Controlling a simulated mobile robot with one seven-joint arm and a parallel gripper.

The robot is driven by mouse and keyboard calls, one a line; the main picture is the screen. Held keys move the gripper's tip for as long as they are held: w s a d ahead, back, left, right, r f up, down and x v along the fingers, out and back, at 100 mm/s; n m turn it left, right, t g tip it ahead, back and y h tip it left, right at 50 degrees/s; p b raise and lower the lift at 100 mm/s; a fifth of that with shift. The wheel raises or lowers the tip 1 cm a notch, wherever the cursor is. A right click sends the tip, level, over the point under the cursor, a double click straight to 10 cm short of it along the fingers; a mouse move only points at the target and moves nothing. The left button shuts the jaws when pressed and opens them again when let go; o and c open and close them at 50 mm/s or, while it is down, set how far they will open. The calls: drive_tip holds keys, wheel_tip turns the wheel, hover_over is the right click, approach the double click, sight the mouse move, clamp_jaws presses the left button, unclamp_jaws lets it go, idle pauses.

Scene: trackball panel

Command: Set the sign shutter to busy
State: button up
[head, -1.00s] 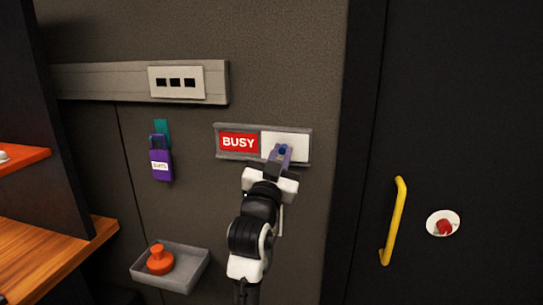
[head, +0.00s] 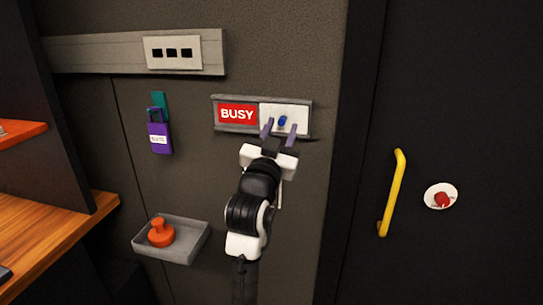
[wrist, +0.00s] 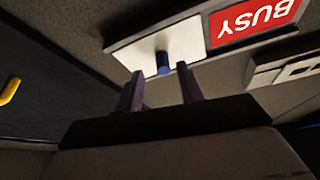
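The sign (head: 306,104) is a grey frame on the dark wall. Its left half shows a red panel reading BUSY (head: 237,115). A white shutter (head: 298,113) with a blue knob (head: 282,120) covers the right half. My gripper (head: 279,128) is open just below and in front of the knob, with its purple fingers apart. In the wrist view the blue knob (wrist: 163,64) stands beyond the fingertips (wrist: 160,70), between them in the picture, and no finger clearly touches it.
A purple padlock (head: 159,136) hangs at left of the sign. Below is a grey tray (head: 184,250) with an orange knobbed object (head: 160,233). A socket strip (head: 210,52) is above. A yellow handle (head: 393,190) and red button (head: 441,199) are at right.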

drive_tip(key=b+v, duration=0.4)
drive_tip(key=v, duration=0.8)
drive_tip(key=shift+s, duration=0.2)
drive_tip(key=shift+f, duration=0.1)
